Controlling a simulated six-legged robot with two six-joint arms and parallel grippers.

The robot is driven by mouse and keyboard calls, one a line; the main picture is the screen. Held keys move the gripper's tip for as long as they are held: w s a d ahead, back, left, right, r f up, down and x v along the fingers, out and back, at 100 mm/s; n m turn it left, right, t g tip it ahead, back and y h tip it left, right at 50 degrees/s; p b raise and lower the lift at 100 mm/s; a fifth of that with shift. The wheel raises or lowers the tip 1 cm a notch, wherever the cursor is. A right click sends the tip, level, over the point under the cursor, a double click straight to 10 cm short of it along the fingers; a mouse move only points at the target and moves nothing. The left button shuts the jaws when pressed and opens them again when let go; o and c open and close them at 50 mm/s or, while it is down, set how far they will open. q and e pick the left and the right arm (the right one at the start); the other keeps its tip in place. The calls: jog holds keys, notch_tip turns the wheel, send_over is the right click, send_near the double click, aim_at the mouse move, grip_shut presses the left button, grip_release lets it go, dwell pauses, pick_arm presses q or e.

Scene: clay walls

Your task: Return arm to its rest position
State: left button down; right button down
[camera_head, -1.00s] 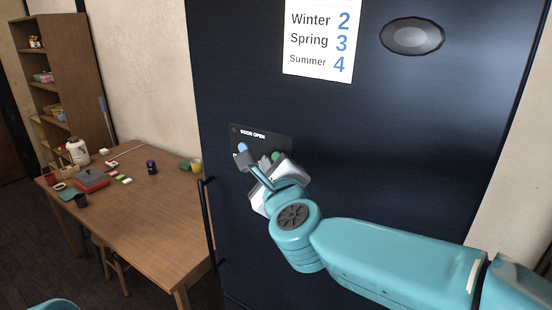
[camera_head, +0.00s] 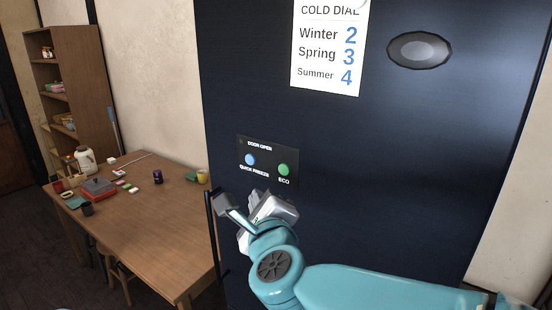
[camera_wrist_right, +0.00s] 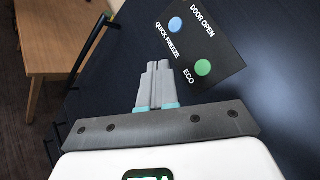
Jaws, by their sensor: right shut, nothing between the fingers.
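My right gripper (camera_head: 240,205) is in front of the dark blue fridge door (camera_head: 380,180), just below the small black control panel (camera_head: 268,160). In the right wrist view my right gripper (camera_wrist_right: 157,72) has its two grey fingers together, with nothing between them. The panel also shows in the right wrist view (camera_wrist_right: 212,45), with a blue QUICK FREEZE button (camera_wrist_right: 175,25) and a green ECO button (camera_wrist_right: 203,68). The fingers appear apart from both buttons. My right arm (camera_head: 385,288) comes in from the lower right. My left gripper is not in view.
A wooden table (camera_head: 165,225) with several small items stands left of the fridge. A dark vertical handle (camera_head: 211,235) is on the fridge's left edge, close to my right gripper. A shelf unit (camera_head: 75,95) stands behind the table. A paper sign (camera_head: 327,50) hangs on the door.

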jog(key=w+d+f+n+g, duration=0.15)
jog(key=f+n, duration=0.25)
jog(key=f, duration=0.6)
jog(key=w+d+f+n+g, duration=0.1)
jog(key=d+f+n+g, duration=0.15)
jog(key=f, duration=0.75)
jog(key=s+d+f+n+g, duration=0.2)
jog(key=s+d+f+n, duration=0.15)
jog(key=f, duration=0.65)
jog(key=s+d+f+n+g, duration=0.2)
jog(key=s+f+n+g, duration=0.15)
jog(key=f, duration=0.55)
jog(key=s+d+f+n+g, duration=0.1)
jog(key=s+f+n+g, duration=0.1)
jog(key=s+f, duration=0.3)
jog(key=s+d+f+n+g, duration=0.1)
jog(key=s+f+n+g, duration=0.1)
jog(key=s, duration=0.8)
jog(key=s+d+f+n+g+y, duration=0.1)
jog(key=s+f+n+g, duration=0.1)
jog(key=s+f, duration=0.5)
jog(key=shift+s+d+f+n+g, duration=0.15)
jog(key=shift+s+f+n+g, duration=0.2)
jog(key=shift+n, duration=0.5)
jog(key=shift+s, duration=0.15)
